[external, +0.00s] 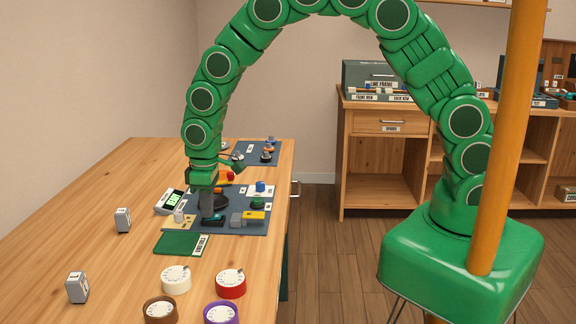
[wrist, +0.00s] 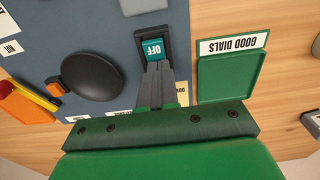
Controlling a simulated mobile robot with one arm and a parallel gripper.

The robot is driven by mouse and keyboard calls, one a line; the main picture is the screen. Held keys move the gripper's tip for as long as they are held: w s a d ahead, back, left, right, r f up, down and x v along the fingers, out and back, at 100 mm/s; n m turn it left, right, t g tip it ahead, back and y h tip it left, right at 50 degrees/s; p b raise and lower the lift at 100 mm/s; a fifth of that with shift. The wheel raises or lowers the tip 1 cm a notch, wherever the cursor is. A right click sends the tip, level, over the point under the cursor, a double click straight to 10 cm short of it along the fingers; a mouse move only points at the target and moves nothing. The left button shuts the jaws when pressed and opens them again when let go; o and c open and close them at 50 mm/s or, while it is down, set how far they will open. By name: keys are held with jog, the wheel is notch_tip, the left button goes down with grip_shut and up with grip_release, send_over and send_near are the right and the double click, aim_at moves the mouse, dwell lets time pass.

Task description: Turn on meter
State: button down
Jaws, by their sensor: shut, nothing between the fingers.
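The meter (external: 170,201) is a pale box with a lit green display, at the left edge of the dark mat in the external view. A teal rocker switch marked OFF (wrist: 153,48) sits in a dark frame on the mat; it shows in the external view (external: 213,218) beneath my gripper. My gripper (wrist: 157,66) is shut and empty, pointing down, with its fingertips over the near end of the switch. I cannot tell whether they touch it. My gripper (external: 207,215) hides part of the mat in the external view.
A green GOOD DIALS tray (wrist: 230,76) lies beside the switch. A round black pad (wrist: 92,76) is on its other side. White (external: 176,279), red (external: 231,284), brown (external: 160,311) and purple (external: 221,314) dials stand at the table's front. The table's left side is mostly clear.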

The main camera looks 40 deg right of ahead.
aim_at(220, 216)
jog(key=shift+s+f+g+h, duration=0.1)
jog(key=shift+f+g+h, duration=0.95)
jog(key=shift+g+h, duration=0.05)
jog(key=shift+s+d+f, duration=0.1)
jog(key=shift+s+d, duration=0.9)
jog(key=shift+s, duration=0.05)
jog(key=w+r, duration=0.1)
jog(key=r, duration=0.1)
jog(key=a+r, duration=0.1)
jog(key=r, duration=0.1)
jog(key=w+a+r, duration=0.1)
jog(key=r, duration=0.1)
jog(key=shift+w+a+r, duration=0.15)
jog(key=shift+w+a, duration=0.1)
jog(key=shift+w, duration=0.05)
jog(key=v, duration=1)
jog(key=shift+d, duration=0.2)
